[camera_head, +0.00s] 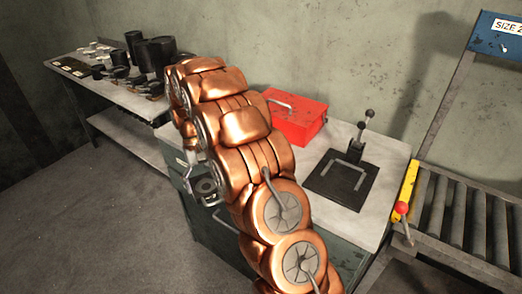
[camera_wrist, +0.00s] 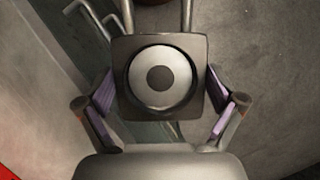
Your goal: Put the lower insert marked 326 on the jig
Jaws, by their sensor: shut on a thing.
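My gripper (camera_wrist: 162,88) is shut in the wrist view, with its purple-padded fingers on either side of a dark square block. This block, the held insert (camera_wrist: 195,48), has a pale round disc with a dark centre on its face. No number is readable on it. In the head view the held insert (camera_head: 205,186) shows left of my copper-coloured arm, in front of the cabinet's left side. My arm hides part of the gripper there. A black plate with an upright lever clamp, apparently the jig (camera_head: 330,188), lies on the cabinet top, right of my arm.
A red box (camera_head: 297,117) stands on the cabinet top (camera_head: 380,213) behind my arm. A roller conveyor (camera_head: 470,222) with a red-knobbed lever (camera_head: 402,208) is at the right. A side table (camera_head: 120,96) at the back left carries several dark cylinders and small parts.

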